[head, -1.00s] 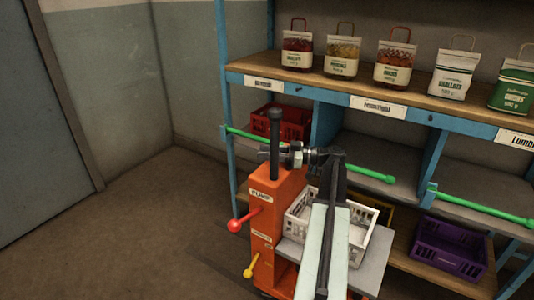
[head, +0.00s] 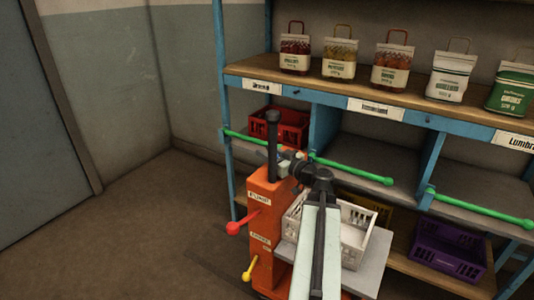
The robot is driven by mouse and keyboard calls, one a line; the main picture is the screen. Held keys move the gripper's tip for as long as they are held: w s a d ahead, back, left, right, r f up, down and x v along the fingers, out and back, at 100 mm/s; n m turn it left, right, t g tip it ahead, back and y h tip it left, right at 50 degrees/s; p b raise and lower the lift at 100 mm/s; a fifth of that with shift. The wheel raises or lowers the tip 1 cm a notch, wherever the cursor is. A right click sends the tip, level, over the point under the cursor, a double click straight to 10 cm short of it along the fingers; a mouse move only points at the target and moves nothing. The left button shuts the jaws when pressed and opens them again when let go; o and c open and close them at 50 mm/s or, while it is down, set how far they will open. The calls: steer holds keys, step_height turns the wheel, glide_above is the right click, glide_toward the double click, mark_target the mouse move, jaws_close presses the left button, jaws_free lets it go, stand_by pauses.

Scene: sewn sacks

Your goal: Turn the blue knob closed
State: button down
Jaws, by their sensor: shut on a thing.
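My gripper (head: 284,158) is at the end of the dark arm, beside the black post and in front of the shelf's left bay. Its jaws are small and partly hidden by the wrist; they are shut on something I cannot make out. I cannot pick out a blue knob at the jaws. A small dark knob (head: 297,92) sits on the blue front edge of the shelf, above and apart from the gripper. A similar one (head: 430,117) sits farther right on that edge.
Several sacks (head: 391,65) stand on the upper shelf (head: 262,67). Green bars (head: 352,170) run across the bays below. A red crate (head: 292,118), a purple crate (head: 449,248) and a white crate (head: 300,228) are lower. Floor at left (head: 110,235) is clear.

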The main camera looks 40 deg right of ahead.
stand_by(0.4)
steer(key=c, duration=0.9)
jaws_free()
